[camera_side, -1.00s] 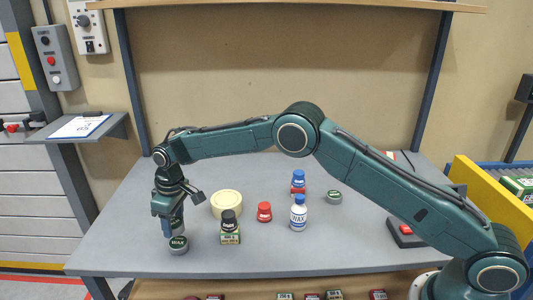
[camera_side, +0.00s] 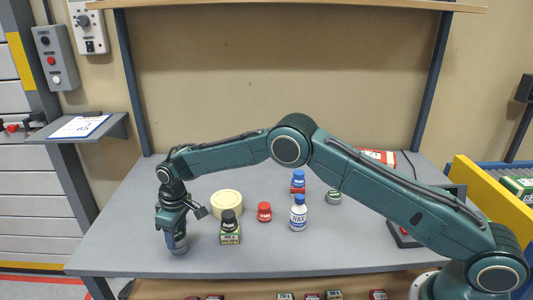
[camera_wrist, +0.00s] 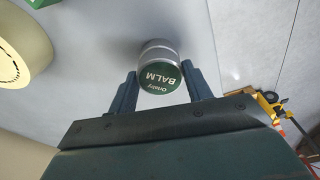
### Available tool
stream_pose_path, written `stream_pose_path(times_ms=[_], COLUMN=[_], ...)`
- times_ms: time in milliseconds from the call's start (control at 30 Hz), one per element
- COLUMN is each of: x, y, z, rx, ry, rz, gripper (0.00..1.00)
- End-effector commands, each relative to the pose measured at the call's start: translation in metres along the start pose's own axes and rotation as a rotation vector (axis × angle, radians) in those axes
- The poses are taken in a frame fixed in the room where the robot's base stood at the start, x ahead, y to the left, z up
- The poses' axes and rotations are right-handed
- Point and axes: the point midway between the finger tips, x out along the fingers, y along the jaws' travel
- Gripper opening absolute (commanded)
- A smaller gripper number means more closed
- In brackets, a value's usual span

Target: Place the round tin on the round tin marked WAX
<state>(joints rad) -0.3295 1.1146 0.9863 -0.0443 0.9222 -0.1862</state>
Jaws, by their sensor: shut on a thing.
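My gripper (camera_side: 177,240) is low over the front left of the table. In the wrist view its two fingers (camera_wrist: 160,88) are shut on a silver round tin with a green lid reading BALM (camera_wrist: 159,78). The round tin marked WAX (camera_side: 178,251) is directly under my gripper on the table; its lid is hidden in the side view. The held tin is right above it, at or very near contact; I cannot tell whether they touch.
A green-white box with a black-capped jar (camera_side: 229,230), a cream round container (camera_side: 226,204), a red-capped jar (camera_side: 264,212) and a white WAX bottle (camera_side: 298,215) stand to the right. Another small tin (camera_side: 334,197) stands farther right. The table's front left is clear.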

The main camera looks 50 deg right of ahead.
Motion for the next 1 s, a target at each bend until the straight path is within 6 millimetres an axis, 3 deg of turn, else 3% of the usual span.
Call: stream_pose_path(times_ms=[67,100,200,667,1000], x=[0.002,0.002,0.002,-0.005,-0.046], y=[0.000,0.000,0.000,0.000,0.000], z=[0.000,0.000,0.000,-0.001,-0.001], rx=[0.000,0.000,0.000,0.000,0.000], ry=[0.000,0.000,0.000,0.001,0.003], rz=[0.000,0.000,0.000,0.000,0.001], gripper=[0.26,0.57,0.71,0.71,0.71])
